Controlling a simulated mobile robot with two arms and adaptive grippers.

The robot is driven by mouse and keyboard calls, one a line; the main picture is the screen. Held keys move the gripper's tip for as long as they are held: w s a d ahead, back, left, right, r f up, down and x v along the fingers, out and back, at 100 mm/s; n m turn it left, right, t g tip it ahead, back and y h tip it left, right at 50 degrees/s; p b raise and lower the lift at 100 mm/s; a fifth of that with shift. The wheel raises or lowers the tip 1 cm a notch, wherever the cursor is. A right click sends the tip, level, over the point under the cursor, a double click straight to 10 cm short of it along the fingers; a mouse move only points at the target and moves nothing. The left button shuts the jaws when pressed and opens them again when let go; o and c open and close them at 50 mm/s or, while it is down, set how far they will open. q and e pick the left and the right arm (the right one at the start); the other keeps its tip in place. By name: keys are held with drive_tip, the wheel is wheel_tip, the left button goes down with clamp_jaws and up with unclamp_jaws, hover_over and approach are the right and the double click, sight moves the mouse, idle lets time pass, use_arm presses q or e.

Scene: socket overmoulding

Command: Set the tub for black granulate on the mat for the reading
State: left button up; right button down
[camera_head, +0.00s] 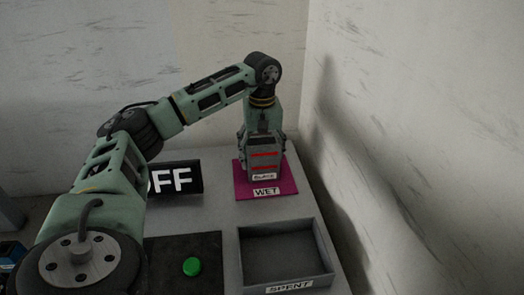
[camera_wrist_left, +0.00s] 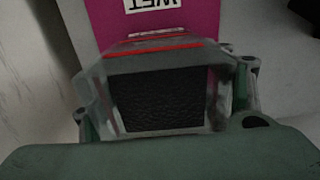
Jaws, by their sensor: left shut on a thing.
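The tub (camera_head: 264,161) is grey with red stripes and a label that appears to read BLACK. In the left wrist view the tub (camera_wrist_left: 150,62) shows a dark, grainy fill. My left gripper (camera_head: 263,148) is shut on the tub, with a finger at either side; the gripper also shows in the left wrist view (camera_wrist_left: 165,105). The tub is over the magenta mat (camera_head: 244,187), labelled WET; this mat also shows in the left wrist view (camera_wrist_left: 100,20). I cannot tell whether the tub's base touches the mat. My right gripper is not in view.
A grey open tray (camera_head: 326,250) labelled SPENT stands in front of the magenta mat and looks empty. A green button (camera_head: 192,266) sits on a dark panel (camera_head: 208,247). A wall rises at right.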

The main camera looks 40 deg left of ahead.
use_arm(q)
drive_tip(key=shift+r, duration=0.1)
drive_tip(key=o, duration=1.6)
drive_tip(key=shift+o, duration=0.2)
wheel_tip(320, 180, up, 12)
drive_tip(key=shift+d, duration=0.1)
